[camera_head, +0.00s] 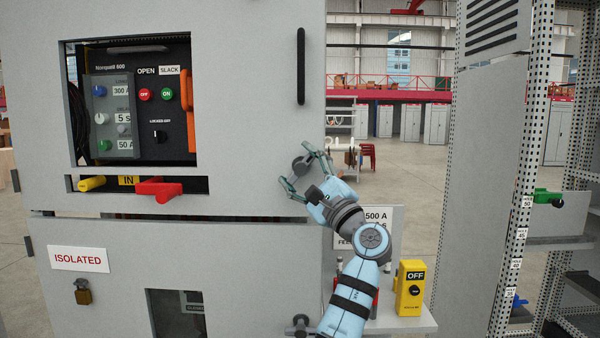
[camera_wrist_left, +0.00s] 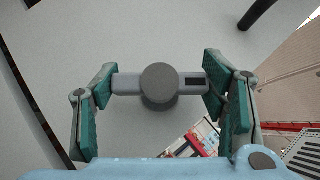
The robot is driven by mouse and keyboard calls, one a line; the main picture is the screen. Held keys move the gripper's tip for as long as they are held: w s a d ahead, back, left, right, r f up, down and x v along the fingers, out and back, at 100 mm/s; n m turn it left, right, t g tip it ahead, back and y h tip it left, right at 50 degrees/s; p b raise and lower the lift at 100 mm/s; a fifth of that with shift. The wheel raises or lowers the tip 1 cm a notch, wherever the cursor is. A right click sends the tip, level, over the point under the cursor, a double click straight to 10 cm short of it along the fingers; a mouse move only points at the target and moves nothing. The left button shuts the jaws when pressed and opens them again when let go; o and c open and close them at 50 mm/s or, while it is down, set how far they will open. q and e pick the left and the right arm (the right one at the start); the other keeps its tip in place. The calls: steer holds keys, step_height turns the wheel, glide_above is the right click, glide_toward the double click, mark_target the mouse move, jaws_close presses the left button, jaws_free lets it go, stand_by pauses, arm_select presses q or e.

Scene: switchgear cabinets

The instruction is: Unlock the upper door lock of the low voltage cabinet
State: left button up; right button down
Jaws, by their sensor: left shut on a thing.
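The grey upper door (camera_head: 250,90) of the cabinet fills the left half of the head view. Its lock (camera_head: 303,165) is a dark grey knob near the door's lower right edge. In the left wrist view the lock (camera_wrist_left: 160,82) shows as a round knob on a short crossbar lying level across the picture. My left gripper (camera_head: 297,166) has its teal finger pads at both ends of this crossbar, shut on it. The pads also show in the left wrist view (camera_wrist_left: 160,90). My right gripper is out of view.
A black vertical handle (camera_head: 301,66) is higher on the door. A panel with a red lever (camera_head: 158,189) is to the left. Below is the lower door (camera_head: 190,250) with an ISOLATED sign (camera_head: 79,259) and padlock (camera_head: 83,291). A yellow OFF box (camera_head: 410,288) stands right of my arm.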

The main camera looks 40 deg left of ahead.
arm_select(q)
steer(key=shift+r+n+g+h+p, duration=0.25)
steer(key=shift+n+g+h+p, duration=0.35)
steer(key=shift+n, duration=0.4)
steer(key=n+g+h+p, duration=0.1)
steer(key=n+p, duration=0.2)
steer(key=shift+w+g+h+p, duration=0.1)
steer(key=shift+g+h+p, duration=0.25)
steer(key=shift+g+h, duration=0.05)
steer(key=shift+f+n+h+p, duration=0.15)
steer(key=shift+n+h+p, duration=0.75)
steer(key=shift+n+p, duration=0.25)
steer(key=shift+g, duration=0.3)
steer(key=o, duration=1.2)
steer(key=shift+f, duration=0.1)
steer(key=shift+c, duration=0.2)
steer(key=s+d, duration=0.1)
steer(key=d, duration=1.1)
steer(key=shift+s, duration=0.35)
